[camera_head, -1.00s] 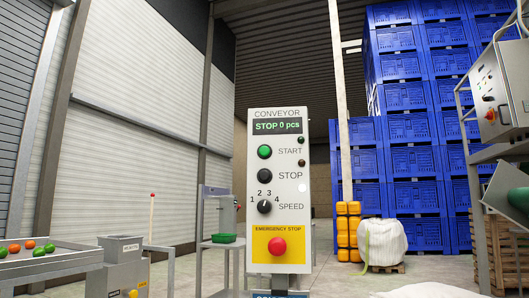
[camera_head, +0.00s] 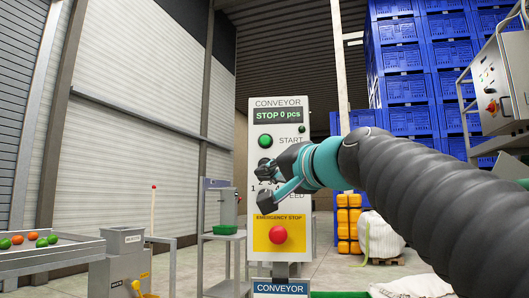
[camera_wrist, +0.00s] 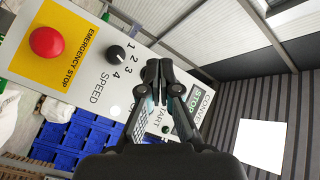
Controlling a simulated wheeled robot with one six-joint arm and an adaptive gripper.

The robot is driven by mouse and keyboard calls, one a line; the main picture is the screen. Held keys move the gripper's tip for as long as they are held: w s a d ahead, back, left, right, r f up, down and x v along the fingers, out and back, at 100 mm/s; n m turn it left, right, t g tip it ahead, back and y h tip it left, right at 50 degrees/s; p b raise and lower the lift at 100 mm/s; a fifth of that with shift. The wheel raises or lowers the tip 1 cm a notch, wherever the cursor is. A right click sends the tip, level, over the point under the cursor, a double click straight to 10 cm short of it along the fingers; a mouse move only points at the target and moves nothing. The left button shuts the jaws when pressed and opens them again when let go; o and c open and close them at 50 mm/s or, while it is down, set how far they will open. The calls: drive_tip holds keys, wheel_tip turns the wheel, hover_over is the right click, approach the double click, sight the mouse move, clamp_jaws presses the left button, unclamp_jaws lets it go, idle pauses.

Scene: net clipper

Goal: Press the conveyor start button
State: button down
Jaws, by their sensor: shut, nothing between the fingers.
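The white conveyor control panel (camera_head: 287,160) stands upright in the middle of the head view. Its green start button (camera_head: 265,141) is uncovered in that view, above my gripper. The display (camera_head: 278,116) reads STOP 0 pcs. My gripper (camera_head: 268,176) is shut and empty, in front of the stop and speed controls in the picture. I cannot tell whether it touches the panel. In the wrist view the shut fingers (camera_wrist: 158,70) cover the stop and start buttons; the speed knob (camera_wrist: 116,53) shows beside them.
The red emergency stop button (camera_head: 278,235) sits low on the panel's yellow patch. A sorting table (camera_head: 60,260) with coloured fruit is at left. Blue crates (camera_head: 410,90) are stacked behind at right.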

sight(266, 138)
wheel_tip(266, 138, up, 9)
drive_tip(key=a+t+y, duration=0.1)
drive_tip(key=y, duration=0.1)
drive_tip(key=shift+a+m, duration=0.25)
drive_tip(key=shift+m, duration=0.05)
drive_tip(key=shift+w+f, duration=0.1)
drive_tip(key=shift+w, duration=0.05)
drive_tip(key=shift+w+d+p, duration=0.2)
drive_tip(key=shift+w+p, duration=0.1)
drive_tip(key=shift+w, duration=1.1)
drive_tip(key=shift+w+d+p, duration=0.15)
drive_tip(key=shift+w+p, duration=0.15)
drive_tip(key=shift+w, duration=1.15)
drive_tip(key=shift+w+d+p, duration=0.2)
drive_tip(key=shift+w+p, duration=0.1)
drive_tip(key=shift+w, duration=1.1)
drive_tip(key=shift+w, duration=0.1)
drive_tip(key=shift+w, duration=0.35)
